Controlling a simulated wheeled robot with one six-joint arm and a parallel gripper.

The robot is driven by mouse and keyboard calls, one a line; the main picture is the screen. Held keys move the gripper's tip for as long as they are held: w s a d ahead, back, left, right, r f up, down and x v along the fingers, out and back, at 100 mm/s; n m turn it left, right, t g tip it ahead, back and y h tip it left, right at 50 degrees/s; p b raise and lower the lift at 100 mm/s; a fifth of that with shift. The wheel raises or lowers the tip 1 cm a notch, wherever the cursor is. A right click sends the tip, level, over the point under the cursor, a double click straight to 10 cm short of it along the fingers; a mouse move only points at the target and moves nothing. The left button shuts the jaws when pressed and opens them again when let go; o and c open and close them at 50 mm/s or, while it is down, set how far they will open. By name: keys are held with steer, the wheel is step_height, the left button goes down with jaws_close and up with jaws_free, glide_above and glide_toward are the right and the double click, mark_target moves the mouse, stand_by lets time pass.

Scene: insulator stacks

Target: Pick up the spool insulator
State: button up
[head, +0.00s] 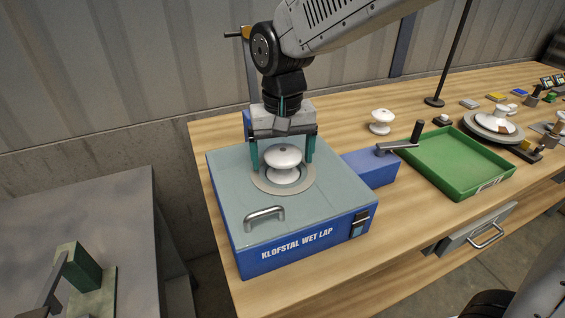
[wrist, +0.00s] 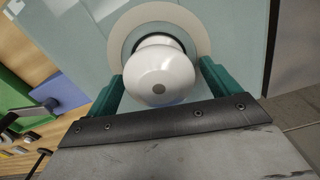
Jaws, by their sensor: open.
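A white spool insulator (head: 283,163) stands upright on the round disc (head: 262,184) on top of the blue wet lap machine (head: 303,248). In the wrist view the same spool insulator (wrist: 160,76) shows between the fingers, with a small grey hole in its top. My gripper (head: 283,160) points down with its green fingers apart, one on each side of the spool. The gripper also shows in the wrist view (wrist: 161,85). Contact between fingers and spool cannot be told. A second white spool-shaped insulator (head: 381,121) stands on the wooden bench behind, to the right.
A metal handle (head: 264,216) rises from the machine's top in front of the disc. A green tray (head: 458,165) and a lever arm (head: 397,146) are to the right. More insulators and small parts crowd the bench's far right.

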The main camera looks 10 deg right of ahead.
steer(key=c, duration=1.3)
steer(key=shift+r, duration=0.1)
steer(key=shift+c, duration=0.2)
